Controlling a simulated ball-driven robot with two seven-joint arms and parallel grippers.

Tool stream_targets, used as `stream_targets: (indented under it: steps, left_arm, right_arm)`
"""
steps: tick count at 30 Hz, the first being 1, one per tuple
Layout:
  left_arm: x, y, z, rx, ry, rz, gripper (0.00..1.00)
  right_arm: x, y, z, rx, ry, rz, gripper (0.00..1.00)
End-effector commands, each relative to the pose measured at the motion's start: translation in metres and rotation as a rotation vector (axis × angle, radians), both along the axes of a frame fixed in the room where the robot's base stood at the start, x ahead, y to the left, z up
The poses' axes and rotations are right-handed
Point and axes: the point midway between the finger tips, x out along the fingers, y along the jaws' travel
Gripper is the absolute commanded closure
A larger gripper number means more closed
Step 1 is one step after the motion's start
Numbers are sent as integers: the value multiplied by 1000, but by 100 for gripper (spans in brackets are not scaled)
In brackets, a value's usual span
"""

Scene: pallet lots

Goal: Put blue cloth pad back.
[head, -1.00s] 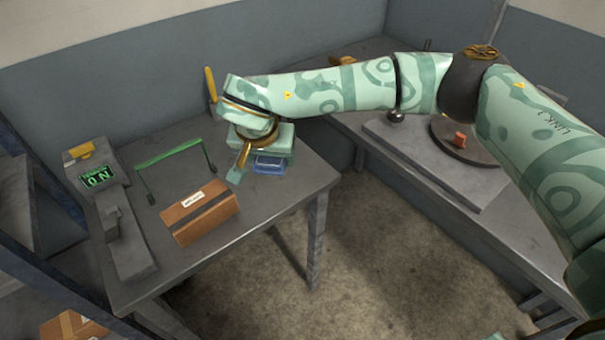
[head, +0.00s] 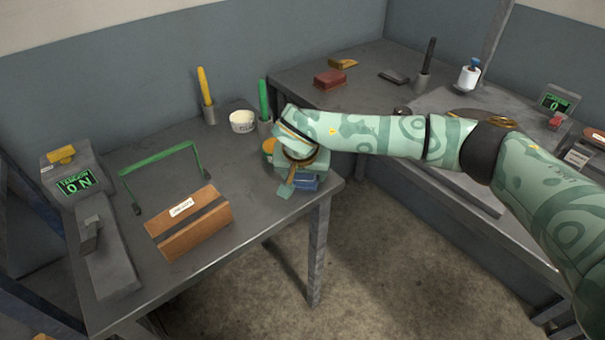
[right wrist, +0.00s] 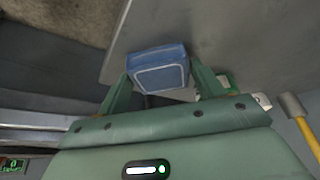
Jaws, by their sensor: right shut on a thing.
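The blue cloth pad (head: 308,182) is a small, thick blue block at the right end of the left table, partly hidden by my right gripper (head: 298,188). In the right wrist view the pad (right wrist: 160,76) sits between the two green fingers of my right gripper (right wrist: 160,84), which is shut on it. A pale outline marks its near face. I cannot tell whether the pad touches the tabletop. My left gripper is not in view.
A second bench (head: 370,78) stands right.

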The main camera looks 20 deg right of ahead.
Motion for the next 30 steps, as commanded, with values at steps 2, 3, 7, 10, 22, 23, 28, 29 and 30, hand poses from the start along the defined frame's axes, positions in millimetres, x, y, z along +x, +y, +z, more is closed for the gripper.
stream_targets:
  steps: [2, 3, 7, 10, 22, 23, 28, 29, 30]
  left_arm:
    - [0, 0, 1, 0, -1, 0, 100]
    - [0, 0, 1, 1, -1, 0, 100]
    - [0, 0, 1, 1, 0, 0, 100]
    - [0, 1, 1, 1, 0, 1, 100]
    - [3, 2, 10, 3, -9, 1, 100]
    - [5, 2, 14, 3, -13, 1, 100]
    - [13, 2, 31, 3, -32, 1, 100]
    - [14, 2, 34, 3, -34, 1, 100]
    - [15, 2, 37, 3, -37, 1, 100]
  right_arm:
    - [0, 0, 1, 0, 0, 0, 51]
    - [0, 0, 1, 0, 0, 0, 51]
    - [0, 0, -1, 1, -1, -1, 24]
    - [0, 0, -1, 1, -1, -1, 11]
    - [-5, 3, 22, 0, -5, 0, 11]
    - [-7, 4, 28, -1, -7, 1, 11]
    - [-22, 11, 69, 0, -9, 3, 11]
    - [-24, 12, 75, 0, -9, 2, 11]
    - [-28, 13, 83, 0, -9, 2, 11]
